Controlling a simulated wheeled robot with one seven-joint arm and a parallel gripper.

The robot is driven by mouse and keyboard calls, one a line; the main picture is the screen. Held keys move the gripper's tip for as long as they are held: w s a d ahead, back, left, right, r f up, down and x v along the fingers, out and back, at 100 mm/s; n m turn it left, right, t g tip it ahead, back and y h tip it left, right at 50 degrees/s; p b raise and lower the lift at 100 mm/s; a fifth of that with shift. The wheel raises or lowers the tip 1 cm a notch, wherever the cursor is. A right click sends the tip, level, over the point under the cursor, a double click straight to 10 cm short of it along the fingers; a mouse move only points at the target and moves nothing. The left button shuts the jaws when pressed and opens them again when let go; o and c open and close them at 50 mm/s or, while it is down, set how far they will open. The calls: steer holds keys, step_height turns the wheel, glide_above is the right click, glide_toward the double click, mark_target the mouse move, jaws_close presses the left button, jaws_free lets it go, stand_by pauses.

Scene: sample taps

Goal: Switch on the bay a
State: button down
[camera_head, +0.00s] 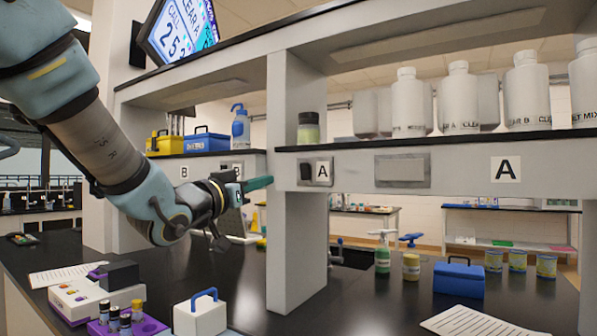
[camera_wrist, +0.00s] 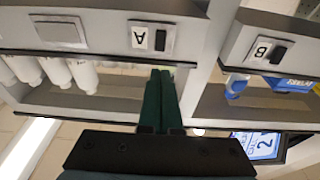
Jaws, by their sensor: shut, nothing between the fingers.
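The bay A switch (camera_head: 306,172) is a black rocker on a small grey plate with a white "A" label (camera_head: 323,171), set in the front of the light grey shelf. In the wrist view, which is upside down, the rocker (camera_wrist: 160,41) sits beside its "A" label (camera_wrist: 140,39). My gripper (camera_head: 271,182) has green fingers, shut and empty, pointing at the shelf just left of the switch plate. In the wrist view the fingertips (camera_wrist: 160,72) appear just below the rocker, with a visible gap in the picture. I cannot tell the depth gap or the rocker's state.
A "B" switch (camera_wrist: 279,54) is on the neighbouring shelf section. A blank plate (camera_head: 402,171) and a large "A" sign (camera_head: 505,169) lie right of the switch. A grey post (camera_head: 294,240) stands below it. White bottles (camera_head: 460,98) and a jar (camera_head: 308,130) stand on the shelf above.

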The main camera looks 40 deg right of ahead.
mark_target(303, 168)
steer(key=p+x, duration=0.6)
steer(key=x, duration=0.7)
steer(key=shift+p, duration=0.4)
steer(key=shift+w+d, duration=0.1)
steer(key=shift+d, duration=0.35)
